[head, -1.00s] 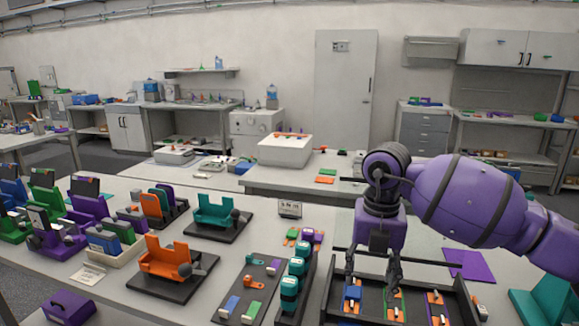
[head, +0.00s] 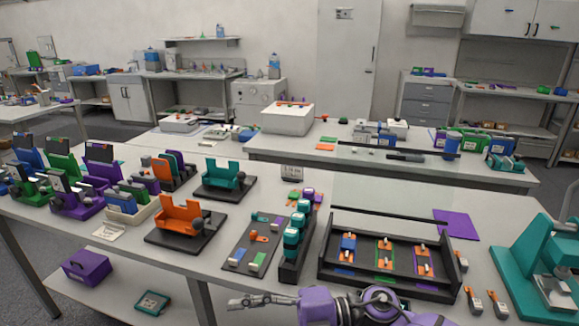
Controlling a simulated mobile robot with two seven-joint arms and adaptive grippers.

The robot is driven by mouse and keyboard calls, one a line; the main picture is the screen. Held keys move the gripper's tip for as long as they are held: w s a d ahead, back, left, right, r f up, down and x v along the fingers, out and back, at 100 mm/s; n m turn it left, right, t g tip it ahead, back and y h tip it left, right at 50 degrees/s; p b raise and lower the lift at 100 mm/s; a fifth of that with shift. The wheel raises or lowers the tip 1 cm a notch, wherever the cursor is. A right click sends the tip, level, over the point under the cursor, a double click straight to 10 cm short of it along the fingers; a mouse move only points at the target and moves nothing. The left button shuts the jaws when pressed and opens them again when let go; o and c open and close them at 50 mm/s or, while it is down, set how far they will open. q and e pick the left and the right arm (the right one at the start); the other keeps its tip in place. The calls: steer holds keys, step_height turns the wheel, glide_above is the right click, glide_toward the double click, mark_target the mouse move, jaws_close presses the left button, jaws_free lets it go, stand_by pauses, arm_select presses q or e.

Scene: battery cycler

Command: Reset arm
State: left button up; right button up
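My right arm is purple and folded in at the bottom edge of the head view. Its gripper (head: 240,302) points left in front of the near table edge, clear of the items on the table. I see its dark fingers side-on and nothing shows between them, but I cannot tell how far apart they are. My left gripper is not in view.
Orange (head: 180,222) and teal (head: 222,178) holders stand on dark bases at left. A black rack (head: 288,268) with teal cells sits beside the tray. A teal press (head: 545,255) stands at far right. A purple box (head: 86,267) lies on the lower shelf.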

steer(key=w+d+f+m+t, duration=0.35)
steer(key=d+m+t, duration=0.25)
steer(key=m+t, duration=0.75)
steer(key=s+d+f+m+t+h+p, duration=0.1)
steer(key=s+d+f+m+t+h, duration=0.25)
steer(key=d+f+m+h, duration=0.8)
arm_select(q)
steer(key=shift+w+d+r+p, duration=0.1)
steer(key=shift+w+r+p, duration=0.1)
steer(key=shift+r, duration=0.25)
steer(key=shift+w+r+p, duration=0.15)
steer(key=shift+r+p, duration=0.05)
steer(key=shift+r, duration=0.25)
arm_select(e)
steer(key=s+d+f+m+g+h, duration=0.2)
steer(key=s+d+f, duration=0.3)
steer(key=s+f, duration=0.3)
steer(key=s+d+f+m+g+h, duration=0.3)
steer(key=s+f, duration=0.5)
steer(key=s, duration=0.4)
steer(key=shift+s+d+f+g+h, duration=0.15)
steer(key=shift+d+g+h, duration=0.2)
steer(key=shift+d+g, duration=0.5)
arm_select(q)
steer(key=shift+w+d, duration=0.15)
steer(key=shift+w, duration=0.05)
